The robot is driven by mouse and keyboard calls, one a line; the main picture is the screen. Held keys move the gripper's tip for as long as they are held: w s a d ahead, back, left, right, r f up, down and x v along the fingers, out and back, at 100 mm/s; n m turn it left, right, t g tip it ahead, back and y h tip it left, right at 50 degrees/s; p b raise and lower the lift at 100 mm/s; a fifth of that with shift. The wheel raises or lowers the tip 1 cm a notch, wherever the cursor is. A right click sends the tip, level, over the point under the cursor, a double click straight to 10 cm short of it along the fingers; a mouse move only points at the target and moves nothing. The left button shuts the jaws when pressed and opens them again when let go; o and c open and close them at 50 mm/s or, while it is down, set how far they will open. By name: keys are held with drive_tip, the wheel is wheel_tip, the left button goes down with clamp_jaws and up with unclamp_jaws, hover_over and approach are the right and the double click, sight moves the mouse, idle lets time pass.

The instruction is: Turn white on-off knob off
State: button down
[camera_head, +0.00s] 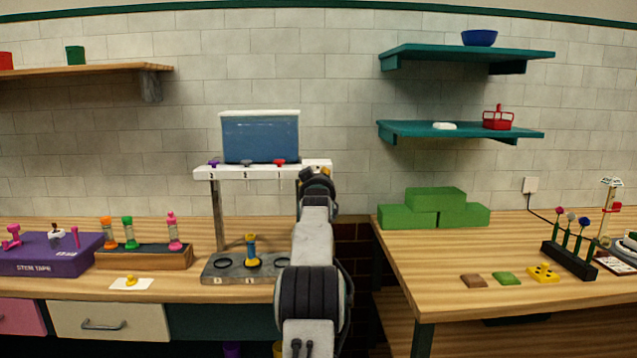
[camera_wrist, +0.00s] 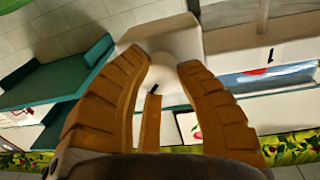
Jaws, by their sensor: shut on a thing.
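The white on-off knob (camera_wrist: 164,74) shows in the wrist view on the face of a white housing (camera_wrist: 150,32), with a short black mark on it. My gripper (camera_wrist: 164,62) has its orange fingers closed around the knob, one on each side, with a third finger below. In the head view my gripper (camera_head: 320,178) is at the right end of the white rack top (camera_head: 235,173), under the blue tank (camera_head: 260,138). My arm hides the knob there. I cannot tell from the mark whether the knob is on or off.
The rack base (camera_head: 222,267) stands on the left bench with a yellow-and-blue piece in it. A wooden block with vials (camera_head: 145,258) and a purple stem tape box (camera_head: 55,258) are left. Green blocks (camera_head: 435,205) sit on the right bench, beyond a gap.

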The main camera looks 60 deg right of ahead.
drive_tip(key=shift+w+a+r+n+h+b, duration=0.1)
drive_tip(key=shift+n+b, duration=0.1)
drive_tip(key=shift+n, duration=1)
drive_tip(key=shift+r+n+h+b, duration=0.15)
drive_tip(key=shift+n+b, duration=0.1)
drive_tip(key=shift+n, duration=0.95)
drive_tip(key=shift+w+a+r+n+h+b, duration=0.1)
drive_tip(key=shift+n+b, duration=0.1)
drive_tip(key=shift+n, duration=1.3)
drive_tip(key=c, duration=1.3)
unclamp_jaws()
drive_tip(key=o, duration=0.4)
drive_tip(key=shift+w+f, duration=0.15)
drive_tip(key=shift+c, duration=0.2)
drive_tip(key=shift+o, duration=0.7)
drive_tip(key=shift+d+f, duration=0.1)
drive_tip(key=shift+f, duration=0.05)
drive_tip(key=shift+s, duration=0.2)
drive_tip(key=v, duration=1.1)
drive_tip(key=shift+s+a, duration=0.2)
drive_tip(key=shift+a, duration=0.15)
